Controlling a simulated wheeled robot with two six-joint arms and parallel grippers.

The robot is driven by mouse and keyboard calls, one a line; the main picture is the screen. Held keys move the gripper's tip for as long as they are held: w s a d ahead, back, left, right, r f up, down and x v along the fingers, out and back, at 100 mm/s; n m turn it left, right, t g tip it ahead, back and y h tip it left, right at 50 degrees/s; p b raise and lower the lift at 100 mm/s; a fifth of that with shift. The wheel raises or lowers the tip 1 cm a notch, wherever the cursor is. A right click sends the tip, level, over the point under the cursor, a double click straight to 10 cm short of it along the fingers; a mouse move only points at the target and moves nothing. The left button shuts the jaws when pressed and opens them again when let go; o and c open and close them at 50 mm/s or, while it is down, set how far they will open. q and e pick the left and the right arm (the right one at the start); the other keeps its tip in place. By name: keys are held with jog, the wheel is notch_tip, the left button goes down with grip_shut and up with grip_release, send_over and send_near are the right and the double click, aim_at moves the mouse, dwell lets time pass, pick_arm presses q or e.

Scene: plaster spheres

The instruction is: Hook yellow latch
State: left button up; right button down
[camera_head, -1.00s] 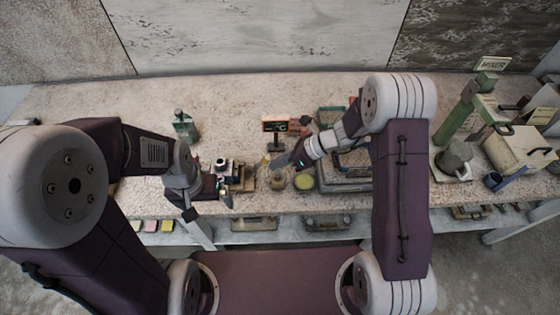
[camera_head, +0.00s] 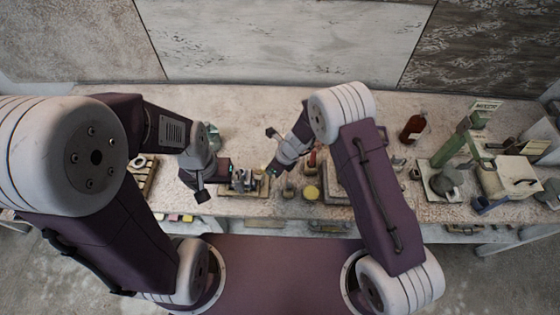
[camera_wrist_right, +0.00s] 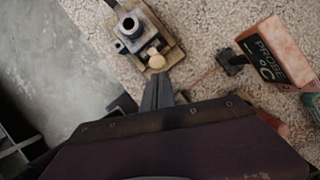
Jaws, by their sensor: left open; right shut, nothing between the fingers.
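A mould-like fixture with a grey metal collar (camera_wrist_right: 131,27) sits on a wooden base in the right wrist view. It also shows small on the bench in the head view (camera_head: 243,182). A pale yellow rounded knob (camera_wrist_right: 156,60), perhaps the yellow latch, is at its near edge; whether it is hooked I cannot tell. My right gripper (camera_wrist_right: 157,78) is shut and empty, its tips just short of the knob. In the head view the right gripper (camera_head: 270,172) is to the right of the fixture. My left gripper (camera_head: 222,174) is open at the fixture's left side, partly hidden.
A PROBE °C display (camera_wrist_right: 268,58) stands to the right in the wrist view. A yellow round dish (camera_head: 311,192), a brown bottle (camera_head: 412,129), a green mixer stand (camera_head: 452,147) and a pale box (camera_head: 510,177) are to the right.

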jog(key=shift+a+r+p, duration=0.3)
jog(key=shift+a+p, duration=0.35)
jog(key=shift+a, duration=0.25)
pick_arm(q)
jog(key=r, duration=0.3)
jog(key=shift+d, duration=0.3)
pick_arm(e)
jog(key=shift+a, duration=0.25)
jog(key=shift+r, duration=0.2)
